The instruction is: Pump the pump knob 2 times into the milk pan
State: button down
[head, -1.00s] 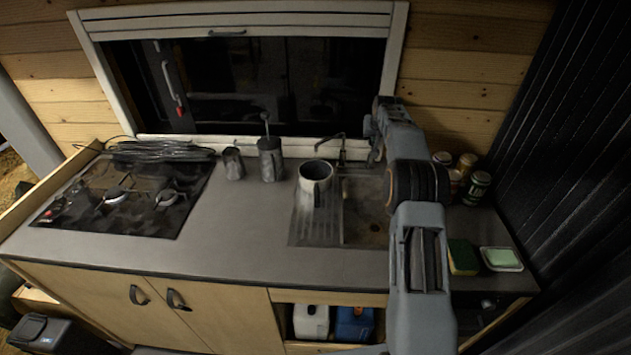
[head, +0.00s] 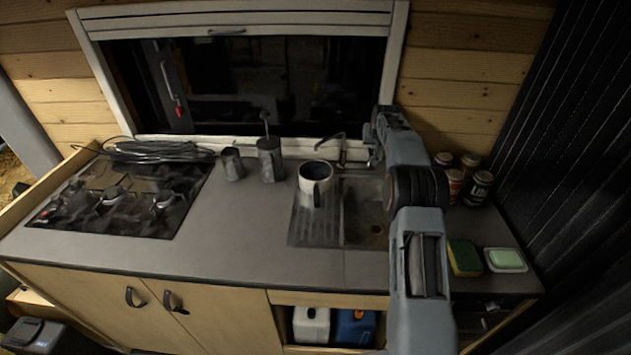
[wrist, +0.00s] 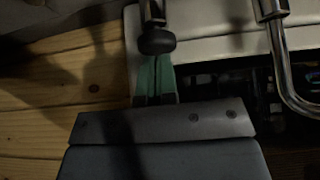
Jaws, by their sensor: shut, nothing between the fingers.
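The milk pan (head: 306,185), pale with a dark handle, stands upright on the ribbed drainboard left of the sink. A thin curved tap spout (head: 330,138) rises behind it, its end seeming to hang over the pan's back rim. In the wrist view the dark round pump knob (wrist: 157,41) sits on a metal stem, beside the chrome tap tube (wrist: 283,62). My gripper (wrist: 154,68) is shut and empty, its greenish fingertips at the knob's lower edge; I cannot tell whether they touch. In the head view the knob is not clear behind my gripper (head: 373,158).
The sink (head: 366,224) lies beneath my arm. Several jars (head: 479,188), a sponge (head: 464,258) and a soap dish (head: 505,260) are to the right. A dark jug (head: 270,160) and small cup (head: 232,164) stand left of the pan, near the hob (head: 130,200).

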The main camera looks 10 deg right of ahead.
jog(key=shift+r+p, duration=2.15)
jog(key=shift+r, duration=0.25)
jog(key=shift+r, duration=0.1)
notch_tip(320, 180, up, 6)
jog(key=p, duration=0.5)
